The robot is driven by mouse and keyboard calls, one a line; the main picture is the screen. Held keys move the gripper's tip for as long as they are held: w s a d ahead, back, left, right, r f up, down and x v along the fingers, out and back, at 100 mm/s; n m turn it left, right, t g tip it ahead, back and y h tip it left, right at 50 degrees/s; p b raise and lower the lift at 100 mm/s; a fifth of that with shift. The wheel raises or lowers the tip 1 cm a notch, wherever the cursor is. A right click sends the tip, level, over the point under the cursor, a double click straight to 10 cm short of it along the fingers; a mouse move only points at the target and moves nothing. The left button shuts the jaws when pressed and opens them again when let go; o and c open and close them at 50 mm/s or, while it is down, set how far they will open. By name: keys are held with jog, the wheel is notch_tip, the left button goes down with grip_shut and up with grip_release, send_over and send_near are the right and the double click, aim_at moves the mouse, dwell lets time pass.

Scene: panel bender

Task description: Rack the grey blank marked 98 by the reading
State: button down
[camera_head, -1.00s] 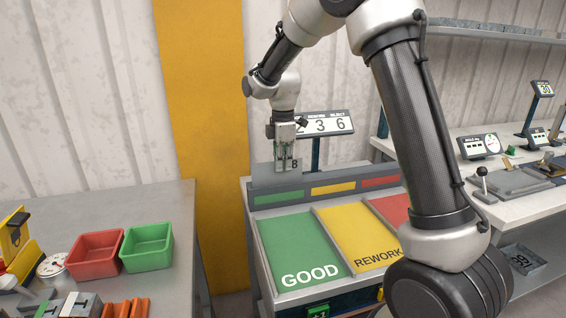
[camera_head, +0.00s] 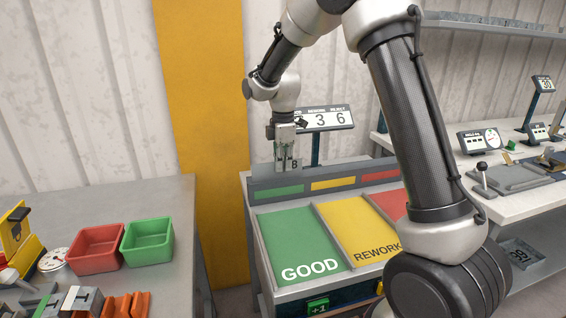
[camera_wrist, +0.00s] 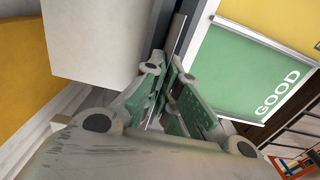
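My gripper (camera_head: 286,165) hangs fingers down at the back left of the sorting bench, above the GOOD end. It is closed on a thin grey blank (camera_head: 295,164), on which one digit like an 8 shows; the rest is hidden by the fingers. In the wrist view my gripper (camera_wrist: 165,95) has its green-padded fingers close together on a thin edge. The bench has a green GOOD bay (camera_head: 300,240), a yellow REWORK bay (camera_head: 352,228) and a red bay (camera_head: 386,205), partly hidden by my arm. A dial readout (camera_head: 484,140) stands on the right bench, too small to read.
A count display (camera_head: 325,119) showing 3 and 6 stands behind the bays. A raised back ledge (camera_head: 325,184) carries colour strips. Red (camera_head: 95,248) and green (camera_head: 148,242) bins sit on the left table. A numbered plate (camera_head: 520,254) lies low at right.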

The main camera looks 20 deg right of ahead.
jog(key=shift+f, duration=0.2)
jog(key=c, duration=1.6)
grip_release()
jog(key=shift+o, duration=0.2)
jog(key=shift+r, duration=0.1)
notch_tip(320, 180, up, 12)
